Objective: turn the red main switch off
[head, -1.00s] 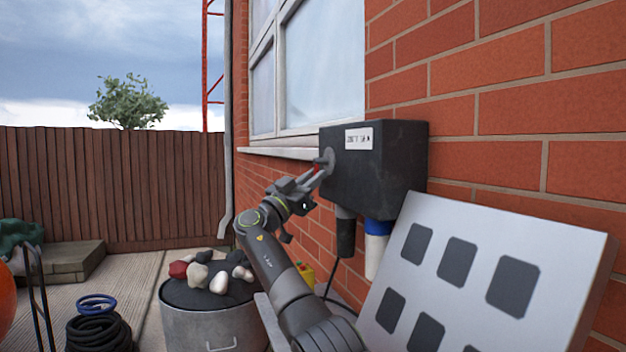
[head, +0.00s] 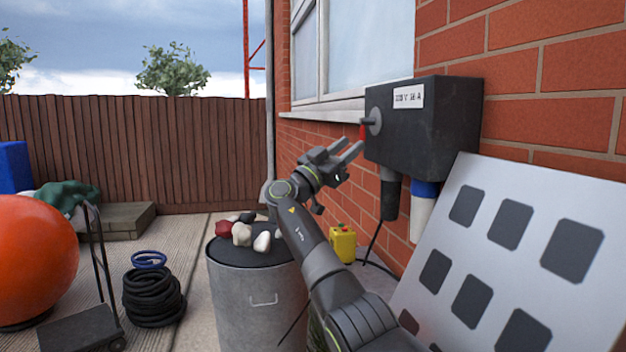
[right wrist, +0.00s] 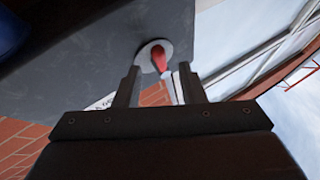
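The red main switch (head: 363,131) is a small red lever on a round grey disc (head: 375,121), on the left side of a dark box (head: 425,135) on the brick wall. In the head view the lever looks roughly upright. My right gripper (head: 354,151) is open and empty, just left of and below the switch, with a small gap. In the right wrist view the red lever (right wrist: 159,59) shows beyond and between the spread fingertips (right wrist: 158,82) on its pale disc. My left gripper is not in view.
A white panel with dark squares (head: 510,255) leans on the wall at right. Plugs (head: 422,210) hang under the box. A metal drum with stones (head: 257,285) stands below my arm, beside a yellow box (head: 342,244). A hand cart (head: 85,325) and hose coil (head: 152,298) are left.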

